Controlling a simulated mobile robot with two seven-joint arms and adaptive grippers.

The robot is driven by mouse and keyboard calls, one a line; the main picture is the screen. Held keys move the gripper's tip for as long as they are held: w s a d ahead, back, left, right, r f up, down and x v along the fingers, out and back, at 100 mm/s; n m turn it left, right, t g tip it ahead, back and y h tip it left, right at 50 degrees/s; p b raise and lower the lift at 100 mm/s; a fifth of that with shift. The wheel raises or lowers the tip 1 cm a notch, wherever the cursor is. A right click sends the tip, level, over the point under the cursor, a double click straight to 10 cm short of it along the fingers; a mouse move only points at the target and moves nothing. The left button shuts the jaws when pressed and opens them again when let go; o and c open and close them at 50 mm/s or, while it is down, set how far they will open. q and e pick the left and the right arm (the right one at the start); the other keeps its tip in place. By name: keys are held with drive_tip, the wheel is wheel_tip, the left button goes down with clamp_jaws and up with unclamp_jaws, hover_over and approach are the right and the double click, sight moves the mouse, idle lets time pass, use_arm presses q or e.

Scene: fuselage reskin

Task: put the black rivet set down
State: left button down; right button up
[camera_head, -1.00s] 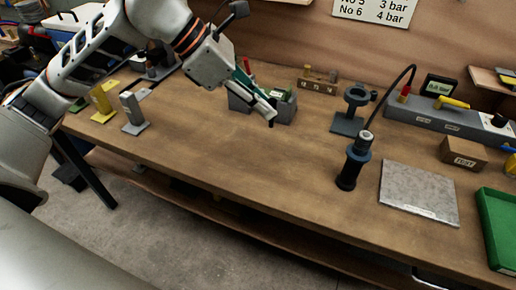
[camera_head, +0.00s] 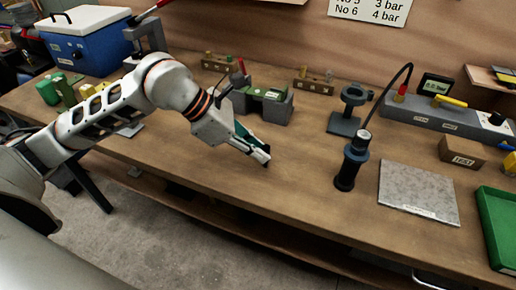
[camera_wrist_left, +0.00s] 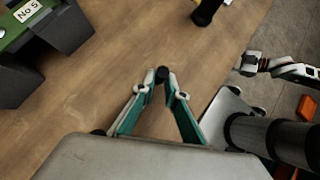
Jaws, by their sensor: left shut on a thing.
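My left gripper (camera_head: 264,158) is shut, its tip low over the bare wood in the middle of the workbench (camera_head: 225,190). In the left wrist view its teal-and-grey fingers (camera_wrist_left: 162,80) meet on the small, dark round end of the black rivet set (camera_wrist_left: 162,73). In the head view the rivet set is a small dark tip at the fingers, and I cannot tell whether it touches the wood.
A grey block with a green top (camera_head: 262,100) stands behind the gripper. To the right are a black upright tool with a hose (camera_head: 351,165), a grey stand (camera_head: 345,124), a stone-like plate (camera_head: 418,190) and a green tray (camera_head: 498,225). The wood around the gripper is clear.

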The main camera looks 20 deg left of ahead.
use_arm(q)
drive_tip(key=c, duration=2.4)
unclamp_jaws()
drive_tip(key=shift+f, duration=0.1)
drive_tip(key=o, duration=0.4)
drive_tip(key=shift+c, duration=0.2)
drive_tip(key=v, duration=1.2)
